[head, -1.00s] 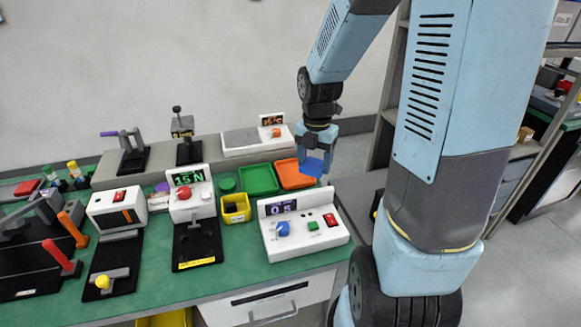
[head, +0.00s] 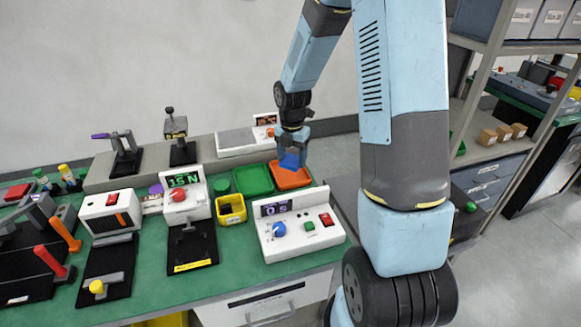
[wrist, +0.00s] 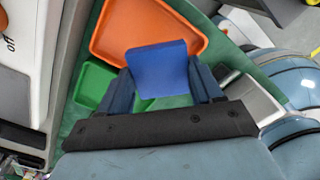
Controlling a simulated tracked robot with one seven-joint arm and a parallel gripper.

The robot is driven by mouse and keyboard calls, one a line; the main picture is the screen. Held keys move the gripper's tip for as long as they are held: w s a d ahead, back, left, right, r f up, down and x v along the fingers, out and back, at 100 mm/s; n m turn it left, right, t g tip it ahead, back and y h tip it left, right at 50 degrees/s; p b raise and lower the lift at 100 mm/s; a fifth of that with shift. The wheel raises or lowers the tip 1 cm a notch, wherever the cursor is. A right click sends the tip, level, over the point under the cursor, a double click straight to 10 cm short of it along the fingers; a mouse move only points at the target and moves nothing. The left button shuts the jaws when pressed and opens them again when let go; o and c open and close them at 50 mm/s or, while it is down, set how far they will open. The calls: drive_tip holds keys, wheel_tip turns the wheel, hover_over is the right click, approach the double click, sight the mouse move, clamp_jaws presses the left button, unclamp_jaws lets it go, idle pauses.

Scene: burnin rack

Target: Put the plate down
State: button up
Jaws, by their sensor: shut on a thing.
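A blue plate (wrist: 158,69) is held between the fingers of my gripper (wrist: 160,88) in the wrist view. In the head view my gripper (head: 292,150) hangs over the right end of the green bench, with the blue plate (head: 290,160) below its fingers.
A white box with a blue knob and display (head: 303,236) stands in front of the trays. A yellow bin (head: 231,209) stands to the left. A white unit (head: 240,141) sits on the raised shelf behind. Several lever fixtures fill the left bench.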

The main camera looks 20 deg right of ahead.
sight(289, 156)
drive_tip(key=shift+w+a+f, duration=0.15)
drive_tip(key=shift+w+f, duration=0.85)
drive_tip(key=shift+f, duration=1.8)
drive_tip(key=o, duration=1)
drive_tip(key=shift+f, duration=0.1)
drive_tip(key=shift+o, duration=0.2)
